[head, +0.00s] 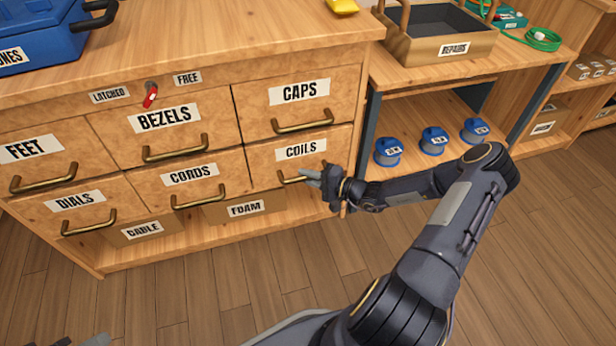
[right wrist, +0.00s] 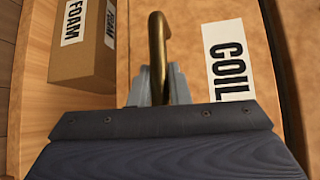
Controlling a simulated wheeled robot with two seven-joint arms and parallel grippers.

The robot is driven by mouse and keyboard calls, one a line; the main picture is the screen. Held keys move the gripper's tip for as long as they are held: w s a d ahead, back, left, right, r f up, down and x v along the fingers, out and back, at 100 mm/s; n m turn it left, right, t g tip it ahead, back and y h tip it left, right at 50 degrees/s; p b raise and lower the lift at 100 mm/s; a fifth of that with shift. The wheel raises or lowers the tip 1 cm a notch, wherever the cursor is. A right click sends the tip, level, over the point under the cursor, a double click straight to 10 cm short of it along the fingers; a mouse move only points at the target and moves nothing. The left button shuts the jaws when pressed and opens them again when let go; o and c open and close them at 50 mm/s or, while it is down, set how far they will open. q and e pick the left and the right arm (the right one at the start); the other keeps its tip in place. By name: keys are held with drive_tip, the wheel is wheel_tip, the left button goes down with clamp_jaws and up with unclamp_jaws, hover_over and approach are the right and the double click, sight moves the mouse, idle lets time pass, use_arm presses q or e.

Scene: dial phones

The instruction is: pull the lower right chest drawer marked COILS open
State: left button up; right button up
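The COILS drawer (head: 318,146) is at the lower right of the wooden chest, under the CAPS drawer. Its front looks flush with its neighbours. Its brass handle (head: 288,179) is partly hidden by my right gripper (head: 312,178). In the right wrist view the handle (right wrist: 157,50) passes between the two grey fingertips of the gripper (right wrist: 158,88), which look closed against it on both sides. The COILS label (right wrist: 229,62) shows beside it, partly cut off by the gripper body.
A red lever (head: 150,96) sits between the LATCHED and FREE labels, hanging down. A FOAM box (head: 268,208) and a CABLE box (head: 130,236) stand on the shelf below the drawers. Blue spools (head: 388,152) stand on the right shelf. The floor before the chest is clear.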

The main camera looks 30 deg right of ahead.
drive_tip(key=shift+s, duration=0.1)
clamp_jaws()
drive_tip(key=s+a+p, duration=0.3)
drive_tip(key=s+p, duration=0.1)
drive_tip(key=s, duration=1)
drive_tip(key=s+a+p, duration=0.4)
drive_tip(key=s+p, duration=0.1)
drive_tip(key=s, duration=0.9)
drive_tip(key=shift+p, duration=0.3)
drive_tip(key=shift+s, duration=0.1)
drive_tip(key=o, duration=0.8)
unclamp_jaws()
drive_tip(key=shift+d, duration=0.1)
drive_tip(key=p+v, duration=0.1)
drive_tip(key=v, duration=0.6)
drive_tip(key=shift+s+d, duration=0.25)
drive_tip(key=shift+s, duration=0.05)
drive_tip(key=shift+r, duration=0.15)
